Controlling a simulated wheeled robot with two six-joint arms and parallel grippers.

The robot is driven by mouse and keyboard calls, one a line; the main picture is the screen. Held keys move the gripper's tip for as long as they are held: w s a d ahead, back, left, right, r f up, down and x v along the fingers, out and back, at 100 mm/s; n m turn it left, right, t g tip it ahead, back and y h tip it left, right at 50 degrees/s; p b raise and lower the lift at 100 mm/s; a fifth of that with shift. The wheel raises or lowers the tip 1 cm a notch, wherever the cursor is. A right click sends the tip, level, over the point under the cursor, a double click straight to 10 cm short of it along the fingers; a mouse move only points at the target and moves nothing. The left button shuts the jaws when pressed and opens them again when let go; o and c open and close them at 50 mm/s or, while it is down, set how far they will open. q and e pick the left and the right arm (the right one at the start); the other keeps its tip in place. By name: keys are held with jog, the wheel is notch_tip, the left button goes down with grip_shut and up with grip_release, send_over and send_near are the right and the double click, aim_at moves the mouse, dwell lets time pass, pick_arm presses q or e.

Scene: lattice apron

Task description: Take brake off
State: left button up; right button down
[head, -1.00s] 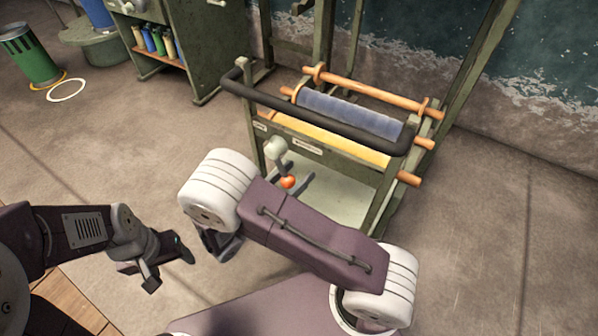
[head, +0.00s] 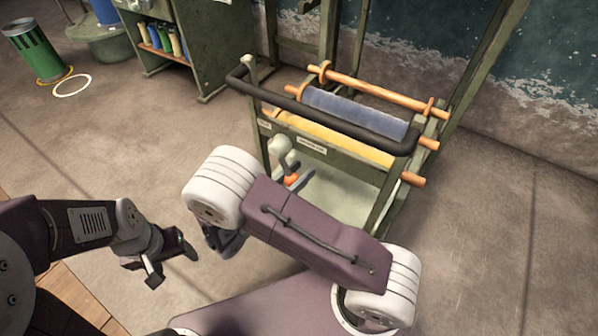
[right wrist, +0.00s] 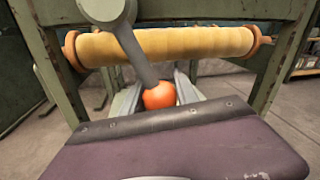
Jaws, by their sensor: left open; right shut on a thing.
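The brake lever (head: 281,147) is a grey arm with a round hub and an orange-red knob (head: 291,180). It hangs down from its hub on the end of the green loom frame. In the right wrist view the lever shaft (right wrist: 138,57) slants down to the knob (right wrist: 159,96). My right gripper (right wrist: 160,93) is shut on the knob, with a grey finger on each side. In the head view my right arm hides part of this gripper. My left gripper (head: 172,264) is open and empty, low on the left above the floor, well away from the lever.
The green loom frame (head: 375,216) carries a black rail (head: 330,118), a blue roll (head: 352,113) and a yellow roll (head: 335,142). A green bin (head: 36,51) and a shelf cabinet (head: 205,50) stand at the back left. The floor between is clear.

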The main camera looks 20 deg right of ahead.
dwell(0.8)
jog(key=w+a+m+y+p, duration=0.1)
jog(key=w+a+m+p, duration=0.2)
jog(key=m, duration=0.3)
jog(key=shift+w+a+f+m+p, duration=0.3)
jog(key=shift+w+a+f+p, duration=0.1)
jog(key=shift+w+p, duration=0.35)
jog(key=shift+w, duration=0.1)
jog(key=c, duration=0.9)
grip_release()
jog(key=shift+c, duration=0.2)
